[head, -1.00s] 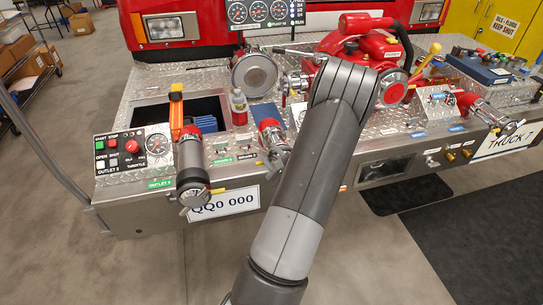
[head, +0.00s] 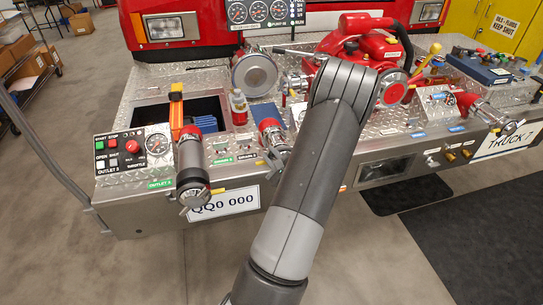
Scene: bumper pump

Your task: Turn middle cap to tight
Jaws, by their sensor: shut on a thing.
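The middle outlet (head: 268,128), a short pipe with a red band, sticks out toward me from the bumper's front edge. Its cap (head: 277,152) is at the lower end, largely covered by my gripper and arm. A grey finger of my gripper (head: 273,158) shows at the cap's left side. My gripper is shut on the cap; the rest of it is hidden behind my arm. How tight the cap sits cannot be seen.
The left outlet (head: 192,165) with its lugged cap stands close by on the left. A right outlet (head: 482,106) is farther off. A small bottle (head: 238,106), a red pump (head: 365,60) and an open bin (head: 205,112) are on the bumper.

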